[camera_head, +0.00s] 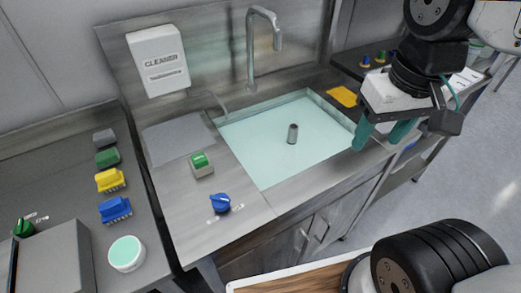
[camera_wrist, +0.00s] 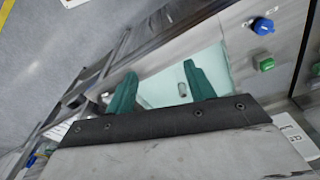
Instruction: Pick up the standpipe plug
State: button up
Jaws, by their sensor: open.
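The standpipe plug, a small grey cylinder (camera_head: 292,133), stands upright in the pale blue-green sink basin (camera_head: 255,148), near its middle. It also shows in the wrist view (camera_wrist: 182,89), small and close to the inner side of the right-hand finger in the picture. My gripper (camera_head: 381,134) has teal fingers and is open and empty. In the head view it is above the right edge of the sink, to the right of the plug and apart from it. The fingers also show in the wrist view (camera_wrist: 160,72), with a wide gap between them.
A faucet (camera_head: 265,45) rises behind the sink. A yellow cloth (camera_head: 343,97) lies at its back right corner. Left of the sink are a green button box (camera_head: 202,165) and a blue knob (camera_head: 220,202). Several coloured brushes (camera_head: 110,180) lie on the left counter.

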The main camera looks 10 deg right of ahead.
jog(key=w+f+m, duration=0.2)
jog(key=w+f, duration=0.1)
jog(key=w, duration=0.7)
jog(key=m, duration=0.3)
send_over(292, 136)
jog(key=shift+h, duration=0.4)
jog(key=f, duration=1.5)
jog(key=shift+w+d+f, duration=0.35)
jog(key=shift+d+f, duration=0.05)
jog(key=f, duration=0.8)
jog(key=shift+w+f, duration=0.2)
jog(key=shift+w, duration=0.15)
grip_shut()
